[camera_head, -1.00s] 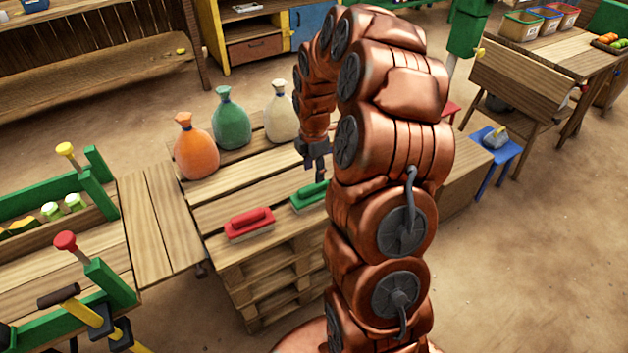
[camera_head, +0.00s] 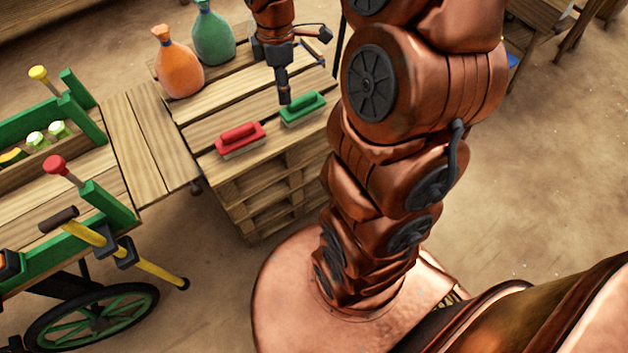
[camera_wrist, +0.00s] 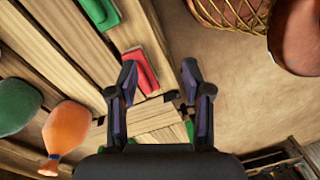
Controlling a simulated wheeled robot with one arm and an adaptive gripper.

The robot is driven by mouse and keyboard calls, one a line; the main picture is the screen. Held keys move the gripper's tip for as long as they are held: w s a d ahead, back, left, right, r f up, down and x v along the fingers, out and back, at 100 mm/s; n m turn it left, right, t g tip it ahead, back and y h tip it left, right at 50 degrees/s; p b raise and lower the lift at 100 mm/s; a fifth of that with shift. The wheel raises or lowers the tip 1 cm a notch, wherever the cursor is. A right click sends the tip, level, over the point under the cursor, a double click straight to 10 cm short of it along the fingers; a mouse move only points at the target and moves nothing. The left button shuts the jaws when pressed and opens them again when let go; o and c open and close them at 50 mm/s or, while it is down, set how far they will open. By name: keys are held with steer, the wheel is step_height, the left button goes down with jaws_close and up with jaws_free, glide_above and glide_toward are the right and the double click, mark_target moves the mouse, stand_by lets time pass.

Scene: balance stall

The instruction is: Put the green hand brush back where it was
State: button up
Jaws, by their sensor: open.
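The green hand brush (camera_head: 302,109) lies on the slatted wooden pallet top (camera_head: 226,95), near its front edge, to the right of a red hand brush (camera_head: 240,139). My gripper (camera_head: 284,90) points down over the pallet, close to the left end of the green brush; whether it touches cannot be told. In the wrist view my gripper (camera_wrist: 159,65) is open with nothing held between its fingers. The green brush (camera_wrist: 98,12) is partly cut off at the top left there. The red brush (camera_wrist: 141,70) shows beside the left finger.
An orange bag (camera_head: 178,62) and a green bag (camera_head: 213,32) stand at the pallet's back left. A wooden cart (camera_head: 80,190) with green rails and a yellow-handled tool stands at the left. Bare ground lies in front of the pallet.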

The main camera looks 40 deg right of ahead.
steer(key=s+a+m, duration=0.3)
steer(key=s+m, duration=0.1)
steer(key=s, duration=0.4)
steer(key=s+a+r+m+g, duration=0.1)
steer(key=s+a+m, duration=0.3)
steer(key=s, duration=0.4)
steer(key=s+a+r+m+g, duration=0.1)
steer(key=s+a+m, duration=0.2)
steer(key=s, duration=0.5)
steer(key=shift+s+a+m, duration=0.2)
steer(key=shift+a+m, duration=0.15)
steer(key=shift+m, duration=0.45)
step_height(320, 180, up, 18)
steer(key=w+t+p, duration=0.1)
steer(key=p, duration=1.5)
steer(key=shift+f, duration=0.15)
